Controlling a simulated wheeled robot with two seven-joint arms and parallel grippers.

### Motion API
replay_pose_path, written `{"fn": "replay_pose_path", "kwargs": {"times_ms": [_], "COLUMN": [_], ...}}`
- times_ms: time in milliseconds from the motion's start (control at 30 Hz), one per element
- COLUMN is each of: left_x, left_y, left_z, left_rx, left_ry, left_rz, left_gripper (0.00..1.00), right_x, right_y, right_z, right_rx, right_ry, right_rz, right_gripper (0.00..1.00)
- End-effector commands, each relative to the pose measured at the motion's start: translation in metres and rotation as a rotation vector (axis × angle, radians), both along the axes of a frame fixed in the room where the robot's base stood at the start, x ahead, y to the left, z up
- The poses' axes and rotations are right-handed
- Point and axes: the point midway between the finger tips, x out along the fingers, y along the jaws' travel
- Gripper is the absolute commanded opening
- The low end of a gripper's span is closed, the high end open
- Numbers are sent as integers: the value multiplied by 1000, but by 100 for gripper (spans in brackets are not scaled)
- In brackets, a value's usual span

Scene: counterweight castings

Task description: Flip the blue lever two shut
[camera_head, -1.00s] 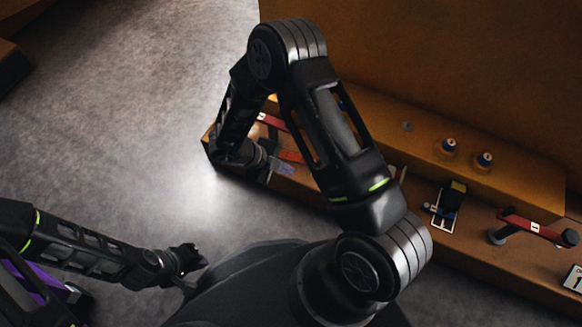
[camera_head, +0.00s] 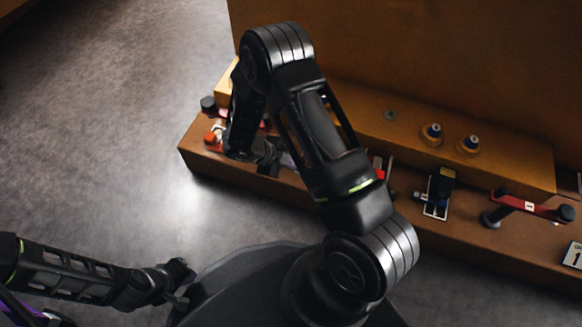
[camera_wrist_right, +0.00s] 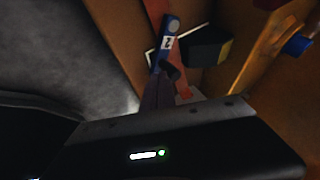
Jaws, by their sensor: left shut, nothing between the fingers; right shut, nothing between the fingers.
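The blue lever (camera_wrist_right: 169,38) with a white "2" label shows in the right wrist view. It slants beside a white-edged plate and a black block. In the head view my right arm hides it. My right gripper (camera_wrist_right: 160,90) is shut and empty, with its fingertips close to the lever's near end; I cannot tell whether they touch. In the head view the right wrist is over the left part of the brown ledge (camera_head: 470,245), and its fingers are mostly hidden. My left gripper (camera_head: 181,273) is shut and empty over the floor, far from the ledge.
A red lever (camera_head: 530,205) labelled "1" stands at the right of the ledge. A black block with a yellow top (camera_head: 441,180) and two blue-capped knobs (camera_head: 432,133) are left of it. A red-orange knob (camera_head: 211,138) is at the left end. The floor at left is clear.

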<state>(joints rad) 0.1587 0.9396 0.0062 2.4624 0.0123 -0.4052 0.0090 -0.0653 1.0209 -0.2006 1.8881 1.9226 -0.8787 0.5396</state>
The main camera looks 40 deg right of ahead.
Motion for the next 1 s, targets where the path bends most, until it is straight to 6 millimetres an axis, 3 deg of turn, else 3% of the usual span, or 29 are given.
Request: {"fn": "replay_pose_path", "kwargs": {"times_ms": [1000], "left_x": [-3], "left_y": [0], "left_z": [18], "left_rx": [-1], "left_ry": [8], "left_rz": [-4], "left_gripper": [0], "right_x": [-5], "right_y": [-12], "right_z": [2], "right_rx": [-1], "right_ry": [4], "right_rz": [174], "right_gripper": [0]}}
